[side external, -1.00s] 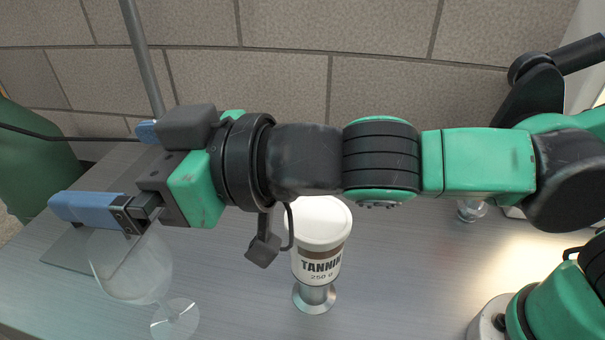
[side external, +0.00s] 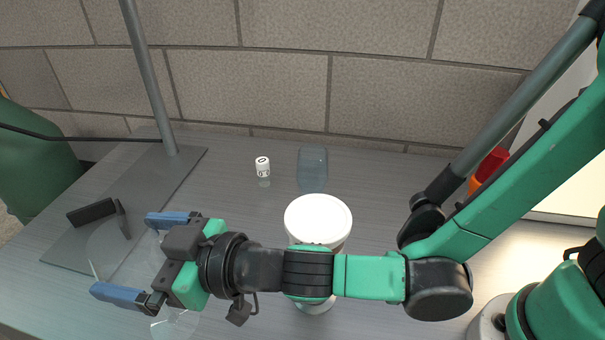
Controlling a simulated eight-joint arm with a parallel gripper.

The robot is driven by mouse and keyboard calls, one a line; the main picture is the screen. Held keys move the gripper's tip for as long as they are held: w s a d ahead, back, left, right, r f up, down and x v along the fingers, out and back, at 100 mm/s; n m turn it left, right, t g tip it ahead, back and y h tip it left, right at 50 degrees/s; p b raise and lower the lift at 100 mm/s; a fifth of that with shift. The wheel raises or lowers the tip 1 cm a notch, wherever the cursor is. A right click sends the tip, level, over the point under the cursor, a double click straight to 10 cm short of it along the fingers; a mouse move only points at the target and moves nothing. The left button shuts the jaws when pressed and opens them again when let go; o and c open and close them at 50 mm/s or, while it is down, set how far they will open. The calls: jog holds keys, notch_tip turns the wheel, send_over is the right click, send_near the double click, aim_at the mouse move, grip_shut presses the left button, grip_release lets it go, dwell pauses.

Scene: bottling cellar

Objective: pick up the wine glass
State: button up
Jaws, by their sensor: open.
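The clear wine glass stands upright at the lower left of the side external view. Its bowl (side external: 138,268) is faint and partly covered by my gripper, and its round foot (side external: 177,324) shows below the gripper. My gripper (side external: 122,256) is open, with one blue finger on the far side and one on the near side. The bowl shows between the fingers. I cannot tell whether either finger touches the glass.
A small white-capped vial (side external: 263,168) and a grey clear vessel (side external: 312,168) stand near the wall. A metal stand (side external: 148,75) with a flat base (side external: 185,160) and black clamp (side external: 92,212) is at left.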

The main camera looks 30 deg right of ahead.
jog(key=shift+x, duration=0.95)
jog(key=c, duration=1.5)
jog(key=shift+r, duration=0.1)
